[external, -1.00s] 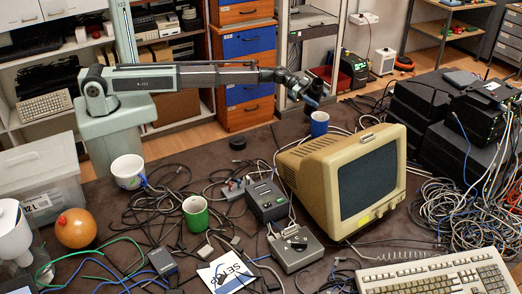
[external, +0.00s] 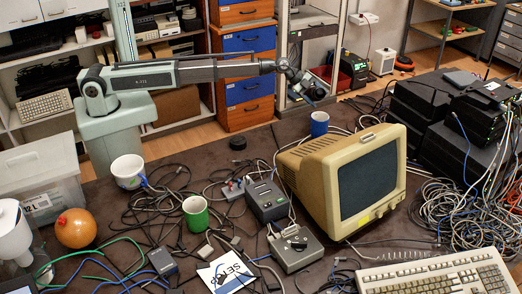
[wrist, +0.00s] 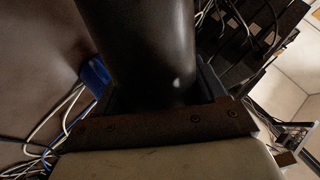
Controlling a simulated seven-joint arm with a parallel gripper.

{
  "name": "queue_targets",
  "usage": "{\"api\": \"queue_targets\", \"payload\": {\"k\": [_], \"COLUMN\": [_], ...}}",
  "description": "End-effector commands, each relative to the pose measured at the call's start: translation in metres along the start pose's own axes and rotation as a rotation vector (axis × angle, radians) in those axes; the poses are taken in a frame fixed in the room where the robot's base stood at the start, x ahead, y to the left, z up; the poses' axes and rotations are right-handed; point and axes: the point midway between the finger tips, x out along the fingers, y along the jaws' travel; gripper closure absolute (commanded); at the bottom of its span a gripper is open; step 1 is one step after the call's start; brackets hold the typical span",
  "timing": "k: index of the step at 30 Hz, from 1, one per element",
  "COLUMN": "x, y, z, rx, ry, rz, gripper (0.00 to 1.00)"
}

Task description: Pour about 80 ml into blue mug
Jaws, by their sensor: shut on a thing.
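The blue mug (external: 319,124) stands upright on the dark table behind the beige monitor. It also shows as a small blue patch in the wrist view (wrist: 95,75), partly hidden by what I hold. My gripper (external: 309,86) is at the end of the outstretched arm, above and slightly left of the mug. It is shut on a dark, smooth, rounded vessel (wrist: 145,45), which fills the upper middle of the wrist view. The vessel's mouth and contents are hidden, and I cannot see any stream. Whether it is tilted is unclear.
The beige monitor (external: 345,175) stands just in front of the mug. White cables (wrist: 65,110) run close beside the mug. A white mug (external: 128,172) and a green mug (external: 196,214) stand farther left among loose cables. Black equipment (external: 430,110) is stacked to the right.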

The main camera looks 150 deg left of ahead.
Motion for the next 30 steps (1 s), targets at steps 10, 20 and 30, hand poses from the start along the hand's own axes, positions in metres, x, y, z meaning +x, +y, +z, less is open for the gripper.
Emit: {"api": "queue_targets", "payload": {"k": [10, 20, 30], "x": [0.013, 0.013, 0.011], "y": [0.013, 0.012, 0.011], "z": [0.016, 0.013, 0.008], "rx": [0.142, 0.208, 0.240], "ry": [-0.141, -0.205, -0.239], "rz": [0.001, -0.001, 0.000], "gripper": [0.85, 0.85, 0.85]}}
